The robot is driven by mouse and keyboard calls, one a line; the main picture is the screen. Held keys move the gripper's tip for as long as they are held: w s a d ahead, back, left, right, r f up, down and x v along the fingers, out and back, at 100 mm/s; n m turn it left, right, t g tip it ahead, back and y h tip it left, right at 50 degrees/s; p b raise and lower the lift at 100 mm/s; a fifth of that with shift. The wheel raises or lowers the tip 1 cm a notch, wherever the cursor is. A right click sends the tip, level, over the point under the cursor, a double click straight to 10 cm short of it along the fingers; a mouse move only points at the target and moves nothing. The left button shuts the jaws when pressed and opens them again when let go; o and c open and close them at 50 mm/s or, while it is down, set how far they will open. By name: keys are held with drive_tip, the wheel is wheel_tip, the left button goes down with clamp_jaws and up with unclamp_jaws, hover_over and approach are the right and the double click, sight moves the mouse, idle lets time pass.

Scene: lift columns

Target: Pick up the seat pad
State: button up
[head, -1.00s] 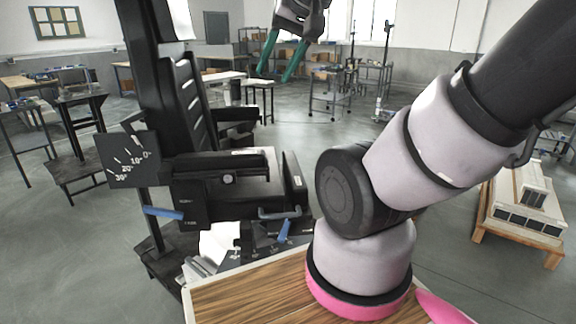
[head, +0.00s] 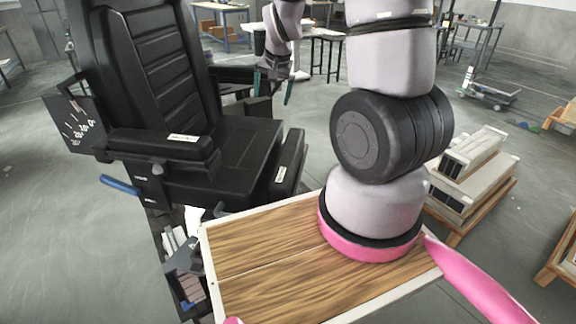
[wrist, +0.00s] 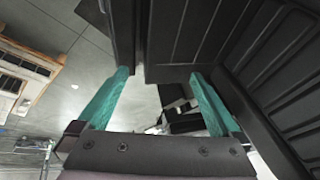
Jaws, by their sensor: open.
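The seat pad (head: 237,143) is the flat black cushion of the black chair, between its armrests and in front of its backrest. My gripper (head: 272,97) is in the head view with its green fingers pointing down, apart and empty. It appears near the far side of the seat, above the far armrest; its exact height over the pad I cannot tell. In the wrist view the open fingers (wrist: 158,76) frame dark chair parts and bare floor. Grooved black panels fill the top and right there; which one is the pad I cannot tell.
The chair's tall backrest (head: 140,65), near armrest (head: 160,144) and front block (head: 288,160) surround the pad. My arm stands on a wooden top (head: 270,275) in front. Stacked pale boxes (head: 465,170) sit on a low platform at right. Floor lies open between.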

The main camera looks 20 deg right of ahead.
sight(288, 154)
drive_tip(key=d+f, duration=0.1)
drive_tip(key=f, duration=0.5)
drive_tip(key=d+f+h, duration=0.1)
drive_tip(key=d+f, duration=0.1)
drive_tip(key=f, duration=0.4)
drive_tip(key=d+f+g+h, duration=0.1)
drive_tip(key=f, duration=0.5)
drive_tip(key=shift+d+f, duration=0.25)
drive_tip(key=shift+d, duration=0.05)
drive_tip(key=x, duration=0.5)
drive_tip(key=shift+s+d, duration=0.1)
drive_tip(key=shift+s, duration=0.05)
drive_tip(key=shift+w+d+x, duration=0.1)
drive_tip(key=shift+x, duration=1.4)
drive_tip(key=shift+w+d+x, duration=0.1)
drive_tip(key=shift+x, duration=1.45)
drive_tip(key=shift+r, duration=0.1)
drive_tip(key=shift+c, duration=0.3)
drive_tip(key=shift+h, duration=0.3)
drive_tip(key=c, duration=1.3)
drive_tip(key=shift+r, duration=0.15)
wheel_tip(288, 154, up, 10)
drive_tip(key=shift+r, duration=0.1)
